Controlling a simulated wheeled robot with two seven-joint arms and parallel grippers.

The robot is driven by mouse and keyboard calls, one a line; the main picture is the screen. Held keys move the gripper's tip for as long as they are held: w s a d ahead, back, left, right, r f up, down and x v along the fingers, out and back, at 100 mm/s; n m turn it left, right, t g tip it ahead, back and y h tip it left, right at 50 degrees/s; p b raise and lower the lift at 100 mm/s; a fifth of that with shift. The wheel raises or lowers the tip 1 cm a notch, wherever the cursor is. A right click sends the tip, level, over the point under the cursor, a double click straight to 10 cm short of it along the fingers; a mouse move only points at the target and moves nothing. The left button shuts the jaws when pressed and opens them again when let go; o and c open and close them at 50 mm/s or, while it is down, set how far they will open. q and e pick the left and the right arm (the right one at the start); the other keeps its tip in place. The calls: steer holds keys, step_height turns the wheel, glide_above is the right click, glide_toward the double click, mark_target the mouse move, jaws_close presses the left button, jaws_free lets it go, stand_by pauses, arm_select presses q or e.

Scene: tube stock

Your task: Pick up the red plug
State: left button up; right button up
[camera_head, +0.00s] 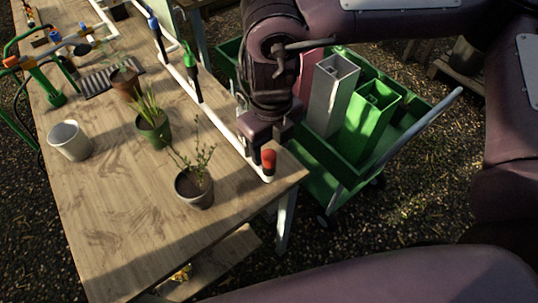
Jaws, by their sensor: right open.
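The red plug (268,159) stands upright at the near end of a white pipe (222,124), close to the right edge of the wooden table. Its top is red and its lower part is dark. My right gripper (270,135) is open and points down, just above and behind the red plug in the picture. I cannot tell whether it touches the plug. The fingertips are dark and partly hard to make out. My left gripper is not in view.
A plant pot (194,190) stands just left of the plug. Another plant pot (153,130), a white pot (69,141) and a green fitting (190,60) are farther off. A green cart (330,178) with upright rectangular tubes stands right of the table. The front tabletop is clear.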

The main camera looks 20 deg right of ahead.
steer(key=shift+w+a+f, duration=0.1)
steer(key=shift+f, duration=1.55)
steer(key=c, duration=1)
steer(key=shift+c, duration=0.2)
step_height(320, 180, up, 20)
steer(key=p, duration=0.1)
step_height(320, 180, up, 5)
steer(key=p, duration=0.6)
glide_above(269, 154)
